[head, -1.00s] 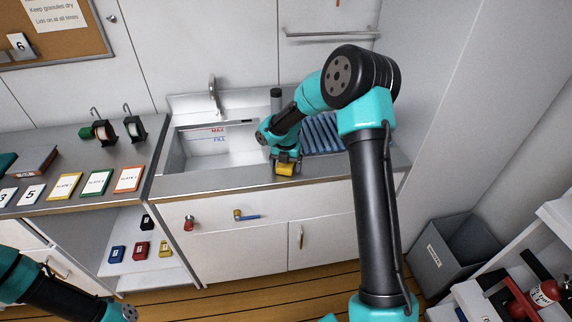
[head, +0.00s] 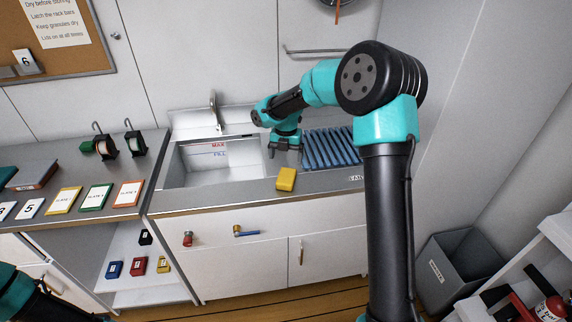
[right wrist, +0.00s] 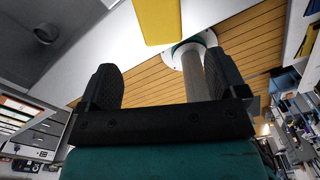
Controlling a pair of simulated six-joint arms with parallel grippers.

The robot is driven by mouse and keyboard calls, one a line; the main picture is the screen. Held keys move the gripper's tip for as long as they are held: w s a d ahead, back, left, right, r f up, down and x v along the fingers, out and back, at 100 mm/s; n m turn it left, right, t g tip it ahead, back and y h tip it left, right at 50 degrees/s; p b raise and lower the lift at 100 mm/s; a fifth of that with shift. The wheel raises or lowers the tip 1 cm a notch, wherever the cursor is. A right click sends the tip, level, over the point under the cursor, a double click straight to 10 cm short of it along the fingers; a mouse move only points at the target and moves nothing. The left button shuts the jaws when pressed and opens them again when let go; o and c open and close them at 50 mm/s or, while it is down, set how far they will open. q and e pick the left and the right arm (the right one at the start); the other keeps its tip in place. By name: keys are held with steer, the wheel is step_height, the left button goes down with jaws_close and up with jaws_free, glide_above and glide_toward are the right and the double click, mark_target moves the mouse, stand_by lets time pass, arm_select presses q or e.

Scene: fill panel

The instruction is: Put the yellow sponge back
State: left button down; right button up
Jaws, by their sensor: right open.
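The yellow sponge (head: 286,179) lies on the front strip of the counter, just before the sink unit, near the edge. It also shows in the right wrist view (right wrist: 157,18), at the top, beyond the fingertips. My right gripper (head: 285,150) is open and empty, a little behind and above the sponge and apart from it. Its two dark fingers stand wide apart in the right wrist view (right wrist: 162,78). My left arm shows only in part at the lower left corner, and its gripper is out of the picture.
The sink basin (head: 212,162) is left of the sponge, with a tap (head: 215,112) behind. A blue ribbed rack (head: 328,150) lies to the right. Labelled cards (head: 96,197) cover the left counter. A grey bin (head: 460,262) stands on the floor at the right.

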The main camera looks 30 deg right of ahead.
steer(key=shift+r, duration=0.4)
stand_by(0.3)
